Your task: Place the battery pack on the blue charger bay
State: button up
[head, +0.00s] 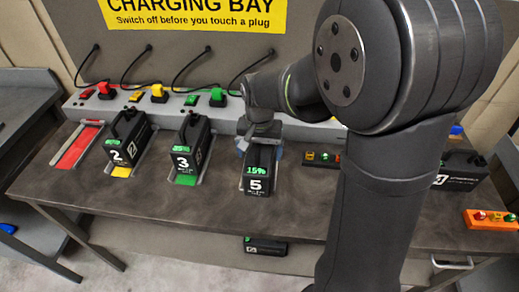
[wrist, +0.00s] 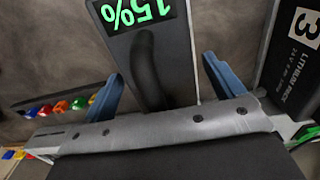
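A black battery pack marked 5 (head: 257,179), its display reading 15%, stands on the bench in the middle of the head view. Its display and dark handle (wrist: 148,72) fill the top of the wrist view. My gripper (wrist: 165,88) is open over this pack, one blue finger on each side of the handle, with gaps visible. In the head view my gripper (head: 262,148) is just behind the pack's display. I see no blue bay strip clearly; pack 5 and my arm hide that part of the bench.
Pack 2 (head: 126,140) stands over a yellow strip, pack 3 (head: 190,148) over a green one. The red bay (head: 78,147) is empty. Another pack (head: 460,170) stands at right, one (head: 265,246) lies below the bench. An orange block (head: 492,220) sits at far right.

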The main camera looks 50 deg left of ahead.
jog(key=shift+r, duration=0.1)
notch_tip(320, 180, up, 12)
jog(key=shift+r, duration=0.1)
dwell(0.5)
jog(key=shift+f, duration=4.7)
jog(key=shift+f, duration=0.15)
